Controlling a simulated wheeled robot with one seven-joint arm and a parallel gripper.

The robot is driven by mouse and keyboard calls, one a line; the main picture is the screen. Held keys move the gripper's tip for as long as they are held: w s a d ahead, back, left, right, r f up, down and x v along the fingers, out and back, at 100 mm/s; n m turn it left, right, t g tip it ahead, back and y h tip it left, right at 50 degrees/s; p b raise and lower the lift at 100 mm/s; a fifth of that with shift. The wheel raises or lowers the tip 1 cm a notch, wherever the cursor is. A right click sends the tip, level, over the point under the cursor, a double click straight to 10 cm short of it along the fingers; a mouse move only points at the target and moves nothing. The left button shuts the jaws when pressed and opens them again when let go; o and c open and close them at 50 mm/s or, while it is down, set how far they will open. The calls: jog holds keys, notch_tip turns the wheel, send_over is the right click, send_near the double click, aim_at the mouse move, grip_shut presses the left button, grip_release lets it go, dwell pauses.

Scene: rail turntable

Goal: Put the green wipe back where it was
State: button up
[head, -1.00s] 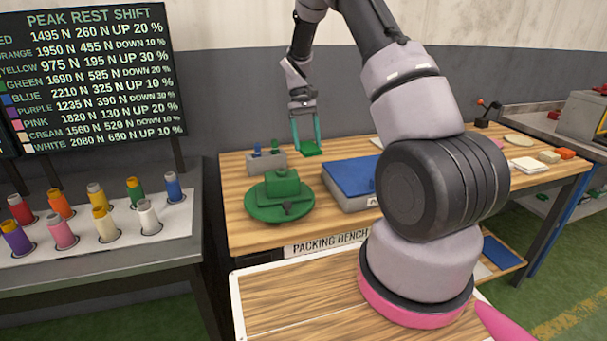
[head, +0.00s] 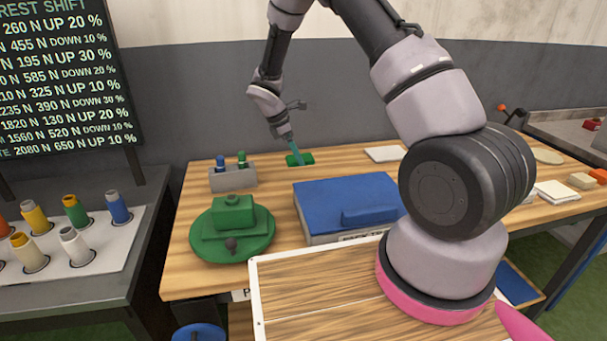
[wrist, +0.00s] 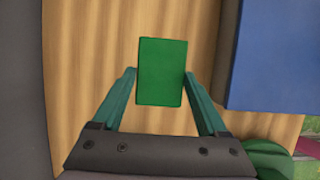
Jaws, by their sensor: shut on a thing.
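The green wipe (head: 306,160) is a flat rectangle at the back of the wooden packing bench, right of a grey holder. My gripper (head: 298,153) is shut on it, with the teal fingers pointing down. In the wrist view the wipe (wrist: 162,72) sits between the two fingertips of my gripper (wrist: 159,74), above bare wood. It is at or just above the bench top; I cannot tell whether it touches.
A grey holder (head: 233,178) with a blue and a green item stands left of the wipe. A green turntable (head: 205,247) is in front. A blue-topped box (head: 325,200) stands to the right, also in the wrist view (wrist: 275,55). A white pad (head: 384,154) lies farther right.

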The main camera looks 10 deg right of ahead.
aim_at(297, 181)
jog(key=shift+f, duration=3.6)
jog(key=shift+f, duration=0.15)
jog(key=o, duration=1.1)
